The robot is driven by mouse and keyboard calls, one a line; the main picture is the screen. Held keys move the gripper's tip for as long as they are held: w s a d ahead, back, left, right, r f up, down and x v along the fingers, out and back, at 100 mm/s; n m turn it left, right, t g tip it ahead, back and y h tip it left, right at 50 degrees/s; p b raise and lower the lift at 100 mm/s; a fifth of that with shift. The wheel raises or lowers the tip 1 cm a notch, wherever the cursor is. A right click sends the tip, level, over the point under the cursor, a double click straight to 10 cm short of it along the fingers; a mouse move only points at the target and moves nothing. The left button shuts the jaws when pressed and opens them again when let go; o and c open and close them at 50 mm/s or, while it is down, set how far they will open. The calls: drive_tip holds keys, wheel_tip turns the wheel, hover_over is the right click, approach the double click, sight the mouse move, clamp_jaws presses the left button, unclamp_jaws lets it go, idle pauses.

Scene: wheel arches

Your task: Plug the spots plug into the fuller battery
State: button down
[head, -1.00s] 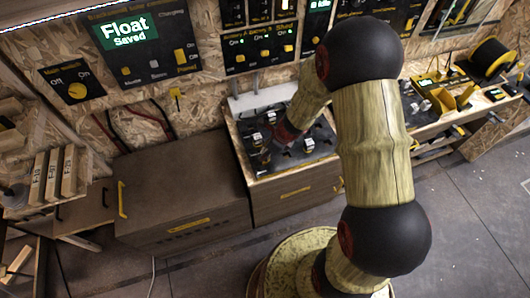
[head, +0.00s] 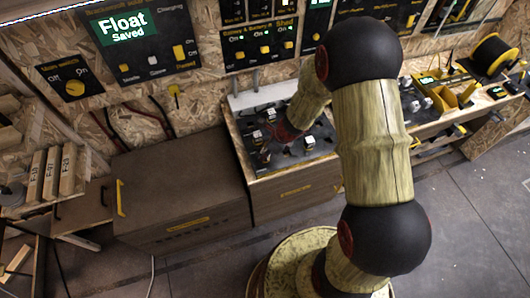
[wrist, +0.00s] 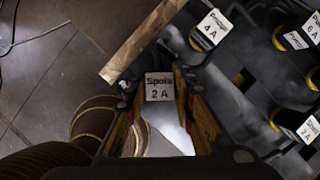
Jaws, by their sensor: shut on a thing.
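The spots plug (wrist: 160,87), with a white label reading "Spots 2 A", sits between the fingertips of my gripper (wrist: 160,104) in the wrist view. My gripper is shut on it. In the head view my gripper (head: 267,150) is small and dark, low over the left part of the black plug board (head: 287,158); the held plug is hard to make out there. I cannot tell whether the plug touches the board. The battery panel (head: 259,40) on the wall carries small green lights and yellow switches. Its charge readings are too small to read.
Other labelled plugs stand on the board, one reading "4 A" (wrist: 214,28) and one "7 A" (wrist: 309,130). A wooden board edge (wrist: 140,40) runs beside my gripper. A brown cabinet (head: 180,190) stands left of the board. Floor at the right is clear.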

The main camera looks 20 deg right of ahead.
drive_tip(key=shift+f, duration=0.4)
idle(0.4)
drive_tip(key=c, duration=1.4)
unclamp_jaws()
drive_tip(key=shift+o, duration=0.8)
drive_tip(key=o, duration=0.3)
wheel_tip(320, 180, up, 9)
drive_tip(key=p, duration=0.8)
